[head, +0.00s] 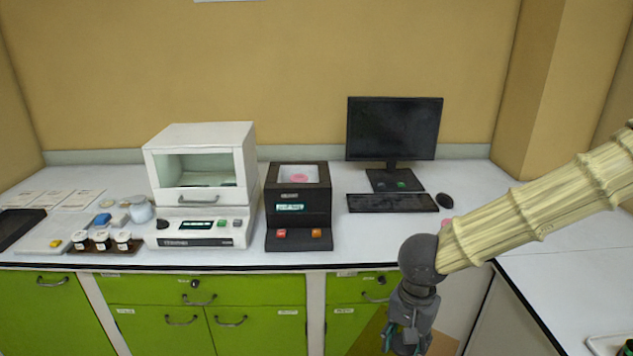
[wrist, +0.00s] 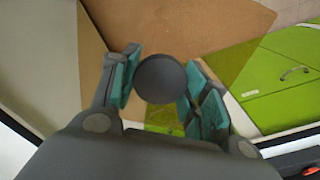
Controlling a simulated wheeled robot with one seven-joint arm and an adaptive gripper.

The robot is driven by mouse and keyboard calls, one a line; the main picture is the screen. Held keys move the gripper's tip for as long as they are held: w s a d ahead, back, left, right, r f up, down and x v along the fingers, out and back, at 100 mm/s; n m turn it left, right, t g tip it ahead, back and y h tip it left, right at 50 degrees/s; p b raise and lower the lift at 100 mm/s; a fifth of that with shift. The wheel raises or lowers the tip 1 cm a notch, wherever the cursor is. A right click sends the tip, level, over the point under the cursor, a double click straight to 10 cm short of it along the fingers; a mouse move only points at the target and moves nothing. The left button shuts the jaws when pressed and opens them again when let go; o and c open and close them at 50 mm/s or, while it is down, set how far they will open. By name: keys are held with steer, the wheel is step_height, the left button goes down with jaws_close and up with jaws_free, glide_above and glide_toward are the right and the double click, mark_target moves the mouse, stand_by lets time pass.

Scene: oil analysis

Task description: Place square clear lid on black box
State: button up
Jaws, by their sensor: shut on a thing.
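The black box (head: 298,208) stands on the counter in the middle of the head view. Its top has a light square frame with something pink inside, and no lid shows on it. My gripper (head: 405,340) hangs in front of the counter, low and to the right of the box. In the wrist view my gripper (wrist: 160,88) is shut on the dark round knob (wrist: 160,78) of the square clear lid (wrist: 215,35). The lid looks yellowish and see-through, with green cabinets showing through it. Its lower part is hidden by the fingers.
A white instrument (head: 200,185) stands left of the box. A monitor (head: 393,130), keyboard (head: 392,203) and mouse (head: 444,201) are to its right. Small jars (head: 101,240) stand at the left. Green cabinets (head: 255,328) are below the counter edge.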

steer(key=shift+w+f, duration=0.1)
steer(key=shift+f, duration=0.25)
steer(key=w+f+n, duration=0.3)
steer(key=f, duration=0.4)
steer(key=w+f+n, duration=0.3)
steer(key=f+n, duration=0.1)
steer(key=f, duration=0.4)
steer(key=shift+w+f, duration=0.15)
steer(key=shift+w, duration=0.1)
steer(key=shift+s, duration=0.15)
